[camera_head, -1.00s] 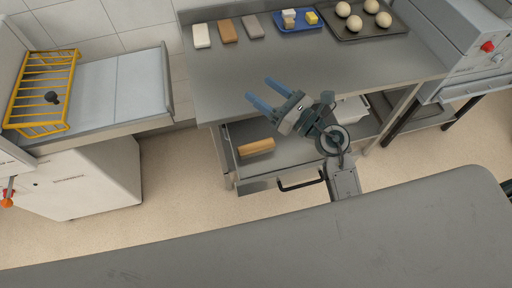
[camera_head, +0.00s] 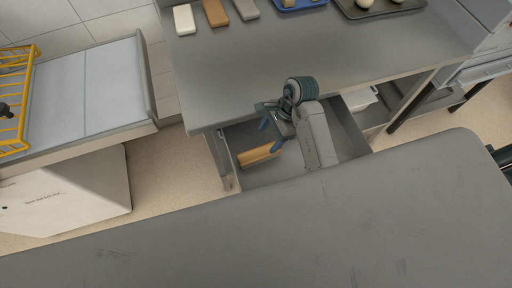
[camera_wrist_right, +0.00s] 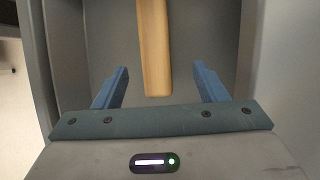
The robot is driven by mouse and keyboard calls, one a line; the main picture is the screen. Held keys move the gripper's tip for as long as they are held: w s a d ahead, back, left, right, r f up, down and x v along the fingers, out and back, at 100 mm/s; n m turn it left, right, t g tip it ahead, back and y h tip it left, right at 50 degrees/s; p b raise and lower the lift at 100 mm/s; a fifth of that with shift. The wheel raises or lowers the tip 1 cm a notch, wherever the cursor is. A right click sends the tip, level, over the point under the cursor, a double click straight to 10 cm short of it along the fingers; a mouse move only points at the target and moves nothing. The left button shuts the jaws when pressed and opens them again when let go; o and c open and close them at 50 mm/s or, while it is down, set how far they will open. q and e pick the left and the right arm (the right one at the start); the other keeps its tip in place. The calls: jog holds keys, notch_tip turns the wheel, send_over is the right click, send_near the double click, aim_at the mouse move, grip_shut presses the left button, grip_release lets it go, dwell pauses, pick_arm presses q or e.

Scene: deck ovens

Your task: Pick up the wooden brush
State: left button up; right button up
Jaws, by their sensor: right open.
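The wooden brush (camera_head: 258,154) is a tan wooden bar lying in the open drawer (camera_head: 274,175) under the steel table, near the drawer's left side. My right gripper (camera_head: 269,132) reaches down to the drawer, beside the right end of the brush. In the right wrist view the brush (camera_wrist_right: 155,50) stretches away from me between the two blue fingers of my right gripper (camera_wrist_right: 161,85). The fingers are open, with a gap on each side of the brush. The brush's underside is hidden.
On the steel table (camera_head: 300,60) above the drawer lie a white block (camera_head: 184,19), a brown block (camera_head: 215,12), a grey block (camera_head: 245,9), a blue tray (camera_head: 290,5) and a dark tray (camera_head: 385,10). A yellow rack (camera_head: 22,90) stands at the left. The drawer walls are close around the gripper.

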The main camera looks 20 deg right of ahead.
aim_at(261, 152)
jog(key=f, duration=0.1)
jog(key=a+f, duration=0.1)
jog(key=s+a+f+p, duration=0.1)
jog(key=shift+s+f, duration=0.1)
jog(key=shift+f, duration=0.55)
jog(key=p+x, duration=0.2)
jog(key=x, duration=0.2)
jog(key=shift+p, duration=0.35)
jog(key=shift+f, duration=0.5)
jog(key=c, duration=1.1)
jog(key=shift+c, duration=0.2)
